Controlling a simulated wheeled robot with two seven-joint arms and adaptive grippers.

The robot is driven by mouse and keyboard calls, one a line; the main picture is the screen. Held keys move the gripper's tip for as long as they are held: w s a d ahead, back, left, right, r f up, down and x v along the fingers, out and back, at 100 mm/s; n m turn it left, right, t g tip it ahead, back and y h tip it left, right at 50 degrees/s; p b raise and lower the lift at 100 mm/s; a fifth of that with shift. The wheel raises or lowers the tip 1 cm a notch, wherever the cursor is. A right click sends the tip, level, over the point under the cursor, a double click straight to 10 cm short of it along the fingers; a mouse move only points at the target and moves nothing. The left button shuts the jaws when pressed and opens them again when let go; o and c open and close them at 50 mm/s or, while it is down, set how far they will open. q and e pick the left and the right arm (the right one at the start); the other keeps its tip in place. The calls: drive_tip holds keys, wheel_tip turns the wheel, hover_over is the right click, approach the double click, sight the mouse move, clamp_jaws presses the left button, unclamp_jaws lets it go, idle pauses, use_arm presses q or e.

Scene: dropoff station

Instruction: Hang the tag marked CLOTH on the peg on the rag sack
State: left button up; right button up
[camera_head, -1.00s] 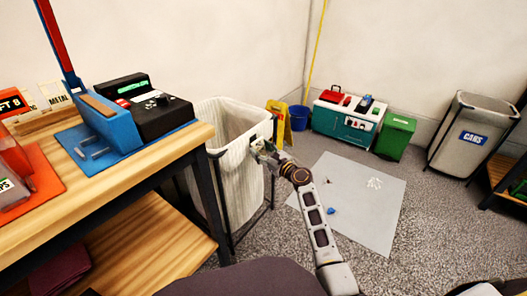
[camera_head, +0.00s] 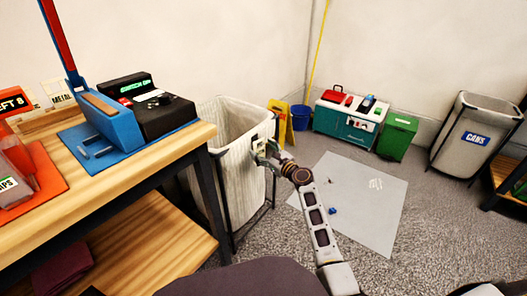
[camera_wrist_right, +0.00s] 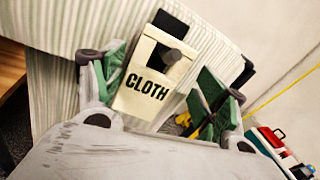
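The cream tag marked CLOTH (camera_wrist_right: 150,75) is at the rag sack's outer side, tilted in the right wrist view. A dark peg (camera_wrist_right: 172,56) shows in the tag's opening, and the tag appears to hang on it. The rag sack (camera_head: 232,170) is a pale striped hamper in a dark frame beside the table. My right gripper (camera_head: 264,153) is at the sack's right side. Its green-padded fingers (camera_wrist_right: 162,88) stand apart on both sides of the tag, with a gap on the right. My left gripper is not in view.
A wooden table (camera_head: 140,158) with a blue lever press (camera_head: 108,125) stands left of the sack. A yellow sign (camera_head: 282,125) and blue bucket (camera_head: 300,117) stand behind. A grey mat (camera_head: 362,205) lies on the floor to the right.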

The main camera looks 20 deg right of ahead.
drive_tip(key=shift+s+d, duration=0.3)
drive_tip(key=shift+s, duration=0.35)
drive_tip(key=v, duration=1)
drive_tip(key=shift+s, duration=0.25)
drive_tip(key=shift+d, duration=0.1)
idle(0.5)
